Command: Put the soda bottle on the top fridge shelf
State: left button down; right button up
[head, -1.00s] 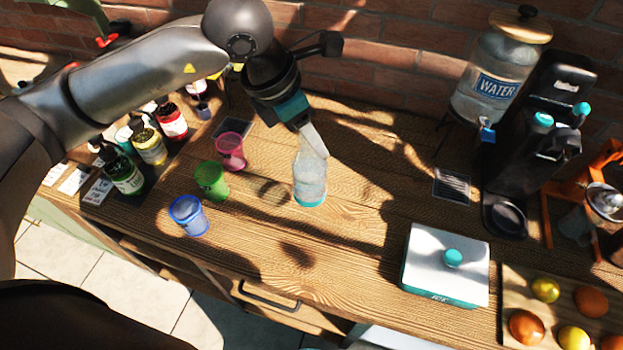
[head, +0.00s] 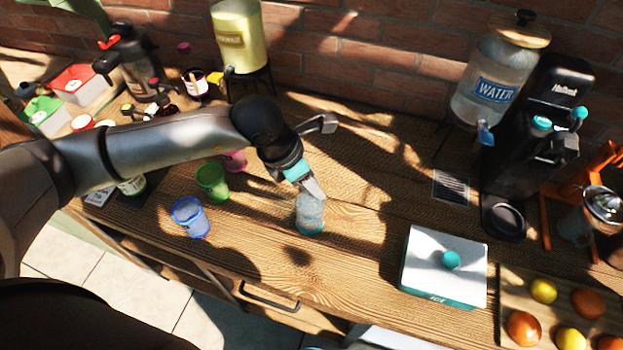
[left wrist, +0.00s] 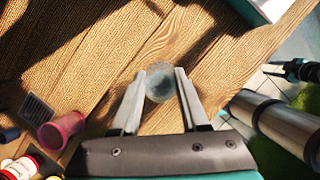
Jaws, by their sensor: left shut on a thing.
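My left gripper (head: 314,194) is shut on a clear container (head: 310,214) with a teal base, near the middle of the wooden counter. In the left wrist view the container (left wrist: 161,84) is round and see-through, with a finger on each side. It is roughly upright; I cannot tell whether its base touches the counter. I cannot pick out a soda bottle for certain, nor an open fridge or its shelf. In the left wrist view a dark part with teal (left wrist: 293,70) may be my right gripper; its fingers are unclear.
Left of the container stand blue (head: 190,216), green (head: 212,182) and pink (head: 234,161) cups. A white ice box (head: 430,252), a water dispenser (head: 494,82), a black coffee machine (head: 532,135) and a fruit board (head: 507,275) are on the right. The counter front (head: 270,258) is clear.

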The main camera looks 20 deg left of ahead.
pick_arm(q)
jog(key=shift+c, duration=1.8)
grip_release()
